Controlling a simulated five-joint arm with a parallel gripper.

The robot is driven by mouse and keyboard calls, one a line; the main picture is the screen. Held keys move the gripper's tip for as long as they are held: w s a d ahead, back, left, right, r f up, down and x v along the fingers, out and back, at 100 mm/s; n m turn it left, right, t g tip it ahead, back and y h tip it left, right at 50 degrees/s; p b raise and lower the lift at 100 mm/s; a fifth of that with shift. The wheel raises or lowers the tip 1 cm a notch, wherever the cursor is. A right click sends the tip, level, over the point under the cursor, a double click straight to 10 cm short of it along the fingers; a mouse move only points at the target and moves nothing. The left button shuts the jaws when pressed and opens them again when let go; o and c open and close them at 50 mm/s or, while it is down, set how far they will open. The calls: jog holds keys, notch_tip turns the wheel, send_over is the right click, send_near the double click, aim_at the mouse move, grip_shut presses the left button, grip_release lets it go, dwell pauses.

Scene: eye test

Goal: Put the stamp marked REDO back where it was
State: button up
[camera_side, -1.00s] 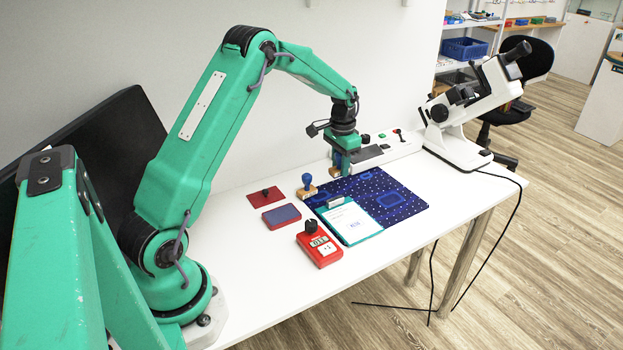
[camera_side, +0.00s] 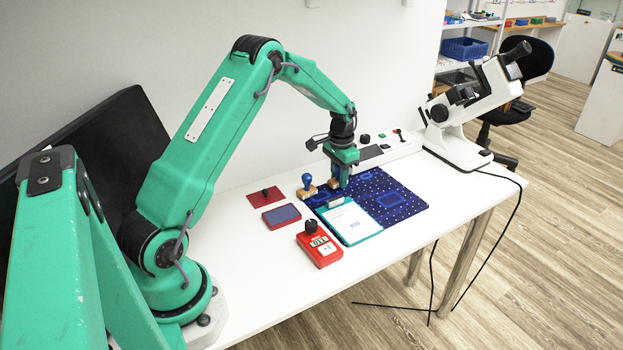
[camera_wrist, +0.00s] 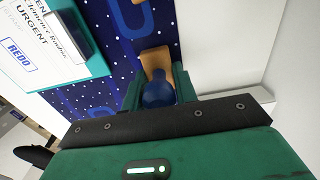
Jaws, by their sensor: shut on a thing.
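My gripper (camera_side: 338,184) is low over the left back part of the dark blue dotted mat (camera_side: 405,214). In the wrist view its jaws (camera_wrist: 159,95) are shut on a stamp with a round dark blue handle (camera_wrist: 158,92) and a tan wooden base (camera_wrist: 155,59). The base also shows beside the jaws in the side view (camera_side: 332,184). I cannot tell whether it touches the mat. No marking on it is readable. A second stamp (camera_side: 307,187), with blue knob and wooden base, stands upright just left of my gripper. A paper (camera_wrist: 35,60) shows printed URGENT and boxed REDO.
The paper is on a teal clipboard (camera_side: 377,233) on the mat. A grey-white console (camera_side: 398,145) and white instrument (camera_side: 455,145) stand behind.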

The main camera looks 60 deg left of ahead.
jog(key=shift+f, duration=0.15)
jog(key=o, duration=0.8)
notch_tip(320, 180, up, 12)
jog(key=shift+r, duration=0.2)
dwell(0.7)
